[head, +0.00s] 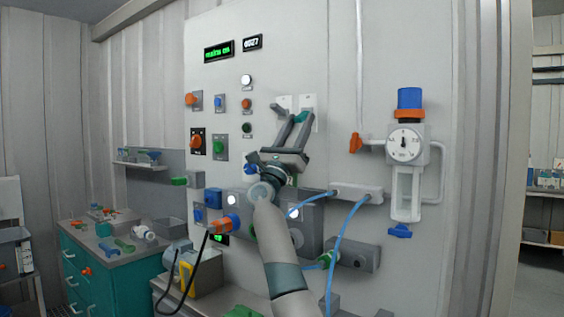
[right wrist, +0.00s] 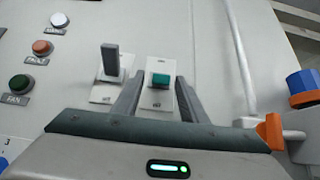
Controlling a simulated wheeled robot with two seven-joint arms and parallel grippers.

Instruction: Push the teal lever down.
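The teal lever (right wrist: 161,79) sits on a white switch plate on the wall panel, with an "off" label below it. In the head view only a small teal part (head: 301,117) shows, between the fingers of my right gripper (head: 298,121). My right gripper (right wrist: 160,88) is open in the right wrist view, one finger on each side of the lever's plate. I cannot tell whether either finger touches the lever. The lever looks short from here, so its tilt is hard to tell. My left gripper is not in view.
A dark grey lever (right wrist: 111,60) stands on a plate just left of the teal one. Buttons (right wrist: 42,47) are further left. An orange valve handle (head: 355,143) and a gauge (head: 405,144) are to the right. Blue hoses (head: 349,235) hang below.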

